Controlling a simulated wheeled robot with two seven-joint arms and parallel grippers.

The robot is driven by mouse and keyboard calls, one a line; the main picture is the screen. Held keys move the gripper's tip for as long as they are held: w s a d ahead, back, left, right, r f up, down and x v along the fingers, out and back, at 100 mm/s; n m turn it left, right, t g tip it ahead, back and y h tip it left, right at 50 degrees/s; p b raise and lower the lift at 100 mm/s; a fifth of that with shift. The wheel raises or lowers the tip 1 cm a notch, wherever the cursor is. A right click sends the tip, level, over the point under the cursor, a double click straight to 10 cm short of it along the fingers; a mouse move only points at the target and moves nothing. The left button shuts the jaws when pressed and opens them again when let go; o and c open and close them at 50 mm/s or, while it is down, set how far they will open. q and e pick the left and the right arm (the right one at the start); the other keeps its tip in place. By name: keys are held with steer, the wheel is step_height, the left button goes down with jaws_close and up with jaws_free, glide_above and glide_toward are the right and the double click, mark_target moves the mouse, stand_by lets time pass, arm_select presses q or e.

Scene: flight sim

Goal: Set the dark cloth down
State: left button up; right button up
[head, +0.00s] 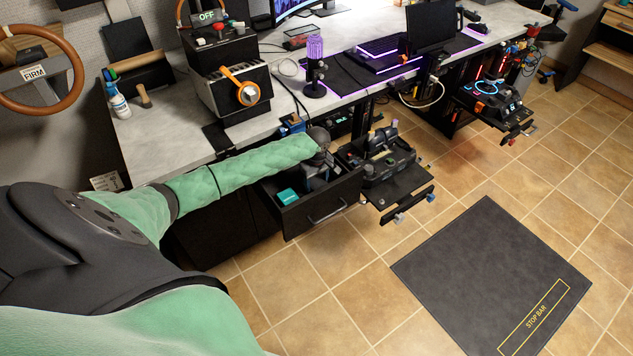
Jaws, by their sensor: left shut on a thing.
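My left arm reaches in its green sleeve to the open dark drawer under the desk. My left gripper (317,176) is small and dark there, above or inside the right part of the drawer (314,211). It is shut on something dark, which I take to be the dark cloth. The cloth's outline cannot be told apart from the gripper and the drawer's dark inside. I cannot tell whether it touches the drawer floor. My right gripper is not in view.
A teal box (288,197) lies in the drawer's left part. A black control unit on a bracket (388,165) stands close right of the drawer. The grey desk top (185,110) is above. A dark floor mat (490,270) lies on the open tiled floor.

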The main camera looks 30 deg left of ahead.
mark_target(317, 183)
arm_select(q)
steer(key=shift+f, duration=0.4)
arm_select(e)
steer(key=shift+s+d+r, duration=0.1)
arm_select(q)
steer(key=o, duration=1)
steer(key=shift+f, duration=0.1)
steer(key=shift+c, duration=0.2)
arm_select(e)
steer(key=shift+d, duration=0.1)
arm_select(q)
steer(key=shift+r, duration=0.4)
step_height(317, 183, up, 12)
steer(key=shift+f+b, duration=0.25)
steer(key=shift+b, duration=0.2)
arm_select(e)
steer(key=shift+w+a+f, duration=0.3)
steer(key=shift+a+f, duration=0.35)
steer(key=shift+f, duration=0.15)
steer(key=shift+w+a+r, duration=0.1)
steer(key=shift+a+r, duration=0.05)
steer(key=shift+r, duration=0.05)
